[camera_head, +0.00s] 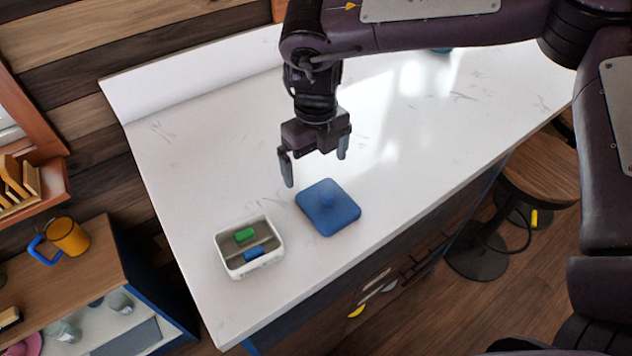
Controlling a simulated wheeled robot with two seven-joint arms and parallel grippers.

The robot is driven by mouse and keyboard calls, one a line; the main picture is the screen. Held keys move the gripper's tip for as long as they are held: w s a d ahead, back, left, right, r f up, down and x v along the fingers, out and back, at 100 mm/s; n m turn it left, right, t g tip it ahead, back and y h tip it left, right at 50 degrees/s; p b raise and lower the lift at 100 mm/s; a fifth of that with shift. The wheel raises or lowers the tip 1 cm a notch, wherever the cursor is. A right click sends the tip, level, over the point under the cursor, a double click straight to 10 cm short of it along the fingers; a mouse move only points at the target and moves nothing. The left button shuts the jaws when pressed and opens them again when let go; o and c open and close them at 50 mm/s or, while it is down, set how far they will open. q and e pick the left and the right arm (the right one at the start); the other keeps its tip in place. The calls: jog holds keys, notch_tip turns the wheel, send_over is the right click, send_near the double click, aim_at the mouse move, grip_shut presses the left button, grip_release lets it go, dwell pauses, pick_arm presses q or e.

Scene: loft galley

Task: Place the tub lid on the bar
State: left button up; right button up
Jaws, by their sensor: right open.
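The blue square tub lid (341,217) with a small knob lies on the white bar (190,158), near its front edge. The white tub (231,268) stands open on the bar, to the left of the lid and apart from it. A green block and a blue block are inside it. My right gripper (315,170) is open and empty, fingers pointing down, just behind and above the lid. It does not appear to touch the lid. My left gripper is not in view.
A shelf unit (70,262) with an orange mug (68,236) stands at the left. A round wooden stool (540,172) is at the right, beside the bar. A teal thing at the back is mostly hidden by my arm. Much of the bar top is clear.

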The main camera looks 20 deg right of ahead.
notch_tip(320, 180, up, 6)
jog(key=shift+f+b, duration=0.25)
jog(key=shift+b, duration=0.3)
